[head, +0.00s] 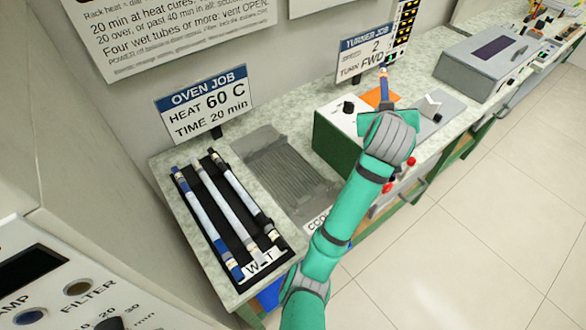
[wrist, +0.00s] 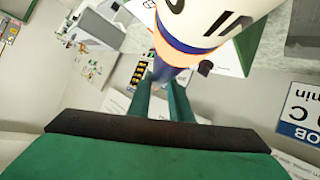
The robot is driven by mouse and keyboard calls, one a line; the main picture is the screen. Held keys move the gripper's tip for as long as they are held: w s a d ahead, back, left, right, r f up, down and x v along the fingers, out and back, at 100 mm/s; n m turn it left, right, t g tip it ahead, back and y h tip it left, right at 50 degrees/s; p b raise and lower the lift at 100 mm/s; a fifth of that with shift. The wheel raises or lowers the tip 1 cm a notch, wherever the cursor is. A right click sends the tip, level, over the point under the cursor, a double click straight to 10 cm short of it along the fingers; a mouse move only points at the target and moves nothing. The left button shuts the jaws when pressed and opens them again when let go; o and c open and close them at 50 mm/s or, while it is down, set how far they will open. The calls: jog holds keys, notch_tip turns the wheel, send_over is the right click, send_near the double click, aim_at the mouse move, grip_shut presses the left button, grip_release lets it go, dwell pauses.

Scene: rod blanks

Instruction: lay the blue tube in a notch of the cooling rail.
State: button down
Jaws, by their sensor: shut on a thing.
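My gripper (wrist: 162,92) is shut on a tube (wrist: 202,28) that shows large in the wrist view, white with dark markings, an orange ring and a blue end. In the head view a blue part of this tube (head: 384,84) sticks up past my wrist, over the turner bench. My wrist hides the fingers there. The cooling rail (head: 285,172) is a grey ridged plate on the bench left of my arm, with a partly hidden "COOL" label. I see no tube on its visible part.
A black rack (head: 239,236) labelled "WET" holds several tubes left of the cooling rail. The turner machine (head: 345,125) stands on the bench by my wrist. The oven job sign (head: 205,101) stands behind the rack. A grey box (head: 488,58) is farther right.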

jog(key=s+a+f+n+y, duration=0.3)
jog(key=s+a+f, duration=0.1)
jog(key=a, duration=0.6)
jog(key=s+a+f+n+y, duration=0.3)
jog(key=s+a+y, duration=0.1)
jog(key=a, duration=0.6)
jog(key=s+a+f+n+y, duration=0.3)
jog(key=s+a+f+n, duration=0.1)
jog(key=a, duration=0.6)
jog(key=s+d, duration=0.1)
jog(key=d, duration=0.4)
jog(key=w+f, duration=0.3)
jog(key=w, duration=0.1)
jog(key=w+f, duration=0.3)
jog(key=w, duration=0.1)
jog(key=w+f, duration=0.3)
jog(key=w, duration=0.1)
jog(key=shift+w+a, duration=0.1)
jog(key=shift+w, duration=0.15)
jog(key=shift+w+f, duration=0.25)
jog(key=shift+f, duration=0.05)
jog(key=shift+w+f, duration=0.15)
jog(key=shift+f, duration=1.5)
jog(key=shift+f, duration=0.2)
